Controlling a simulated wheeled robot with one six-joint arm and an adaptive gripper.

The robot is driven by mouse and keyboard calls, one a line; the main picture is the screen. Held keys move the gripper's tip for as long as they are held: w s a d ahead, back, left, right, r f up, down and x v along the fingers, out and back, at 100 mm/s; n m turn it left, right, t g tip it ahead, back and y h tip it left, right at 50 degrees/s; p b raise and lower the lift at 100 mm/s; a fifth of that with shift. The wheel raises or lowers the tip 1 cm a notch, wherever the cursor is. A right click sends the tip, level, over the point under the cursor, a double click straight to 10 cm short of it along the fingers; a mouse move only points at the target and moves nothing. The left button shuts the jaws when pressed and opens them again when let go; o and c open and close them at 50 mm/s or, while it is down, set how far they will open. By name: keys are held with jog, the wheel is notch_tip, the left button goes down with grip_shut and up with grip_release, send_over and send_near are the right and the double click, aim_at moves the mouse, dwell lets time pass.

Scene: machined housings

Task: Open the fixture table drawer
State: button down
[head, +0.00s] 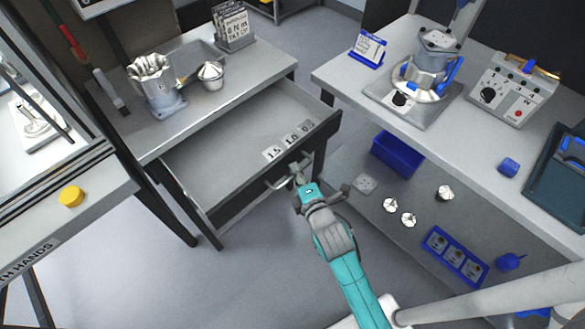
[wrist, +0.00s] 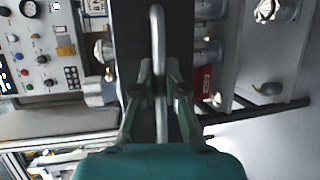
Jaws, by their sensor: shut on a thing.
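The fixture table drawer (head: 225,160) is pulled well out from under the grey table top (head: 215,106) in the head view. Its inside shows, with a row of number labels (head: 287,141) near the front right. The drawer's bar handle (head: 276,184) is on its dark front panel. My gripper (head: 299,173) is at this handle. In the wrist view the handle (wrist: 157,25) runs between my two fingers (wrist: 160,78), which are shut on it. The fingers hide part of the handle in the head view.
A workbench (head: 480,165) with a clamped housing (head: 424,73) and a control box (head: 515,88) is at right. A blue bin (head: 397,155) and loose parts lie on its lower shelf. The floor below the drawer is clear.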

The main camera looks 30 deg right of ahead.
jog(key=shift+s+d, duration=0.1)
jog(key=shift+s, duration=0.1)
jog(key=c, duration=1.2)
grip_release()
jog(key=v, duration=1.2)
jog(key=s+r+m, duration=0.2)
jog(key=s+m, duration=0.7)
jog(key=s, duration=0.3)
jog(key=s+a+r+m+g+y, duration=0.1)
jog(key=s+r+m, duration=0.1)
jog(key=s+m, duration=0.7)
jog(key=s, duration=0.3)
jog(key=shift+s+a, duration=0.3)
jog(key=shift+s, duration=0.1)
